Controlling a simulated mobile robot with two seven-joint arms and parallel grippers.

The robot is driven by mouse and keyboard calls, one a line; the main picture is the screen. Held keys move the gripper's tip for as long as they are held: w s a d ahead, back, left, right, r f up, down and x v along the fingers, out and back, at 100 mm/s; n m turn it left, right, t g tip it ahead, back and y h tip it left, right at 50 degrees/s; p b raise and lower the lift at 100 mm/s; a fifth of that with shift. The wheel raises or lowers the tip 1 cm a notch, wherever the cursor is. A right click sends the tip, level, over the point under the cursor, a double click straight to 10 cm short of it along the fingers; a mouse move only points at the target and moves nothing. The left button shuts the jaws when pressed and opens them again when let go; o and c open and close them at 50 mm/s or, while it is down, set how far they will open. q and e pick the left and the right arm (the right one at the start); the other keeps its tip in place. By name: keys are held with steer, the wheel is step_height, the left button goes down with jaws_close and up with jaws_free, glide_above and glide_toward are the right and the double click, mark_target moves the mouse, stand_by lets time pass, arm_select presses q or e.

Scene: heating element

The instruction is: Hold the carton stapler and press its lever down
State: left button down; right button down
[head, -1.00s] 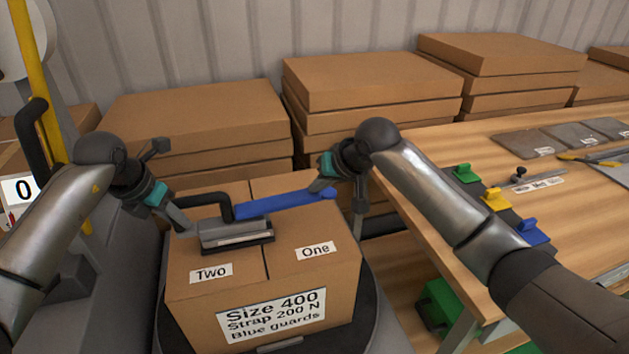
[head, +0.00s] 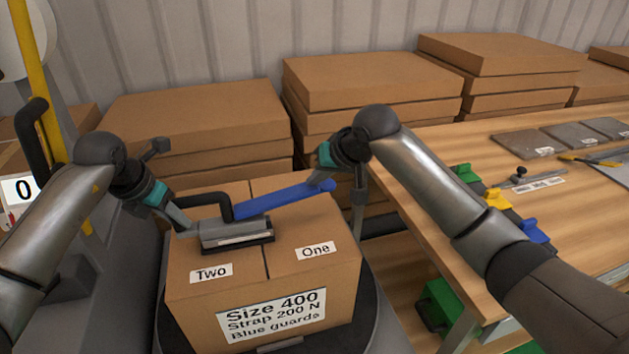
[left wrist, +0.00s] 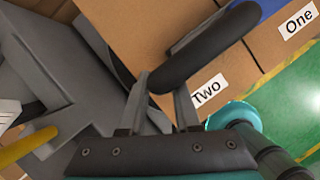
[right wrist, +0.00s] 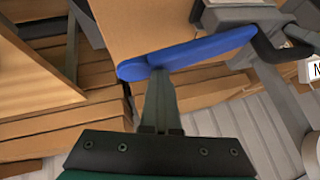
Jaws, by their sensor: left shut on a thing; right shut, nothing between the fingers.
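The carton stapler has a grey body (head: 236,235), a black handle (head: 200,199) and a blue lever (head: 285,201). It stands on top of the carton (head: 310,280), across the middle seam. My left gripper (head: 187,229) is shut on the stapler's left end; the left wrist view shows its fingers on either side of the black handle (left wrist: 205,52). My right gripper (head: 325,180) is shut and empty, with its fingertips at the lever's free end. In the right wrist view the fingertips (right wrist: 158,74) meet the blue lever (right wrist: 200,50). The lever slopes slightly upward.
The carton sits on a dark round stand (head: 370,335). A wooden workbench (head: 440,165) with green, yellow and blue clips stands at the right. Stacked flat cartons (head: 370,80) fill the back. A yellow post (head: 45,80) rises at the left.

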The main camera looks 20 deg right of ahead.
steer(key=shift+w+d+r, duration=0.1)
steer(key=shift+r, duration=0.75)
steer(key=shift+a+r, duration=0.2)
steer(key=shift+r, duration=0.2)
steer(key=shift+a+r, duration=0.2)
steer(key=shift+r, duration=0.6)
steer(key=shift+a+r, duration=0.25)
steer(key=shift+r, duration=0.6)
steer(key=shift+a+r, duration=0.2)
steer(key=shift+r, duration=0.6)
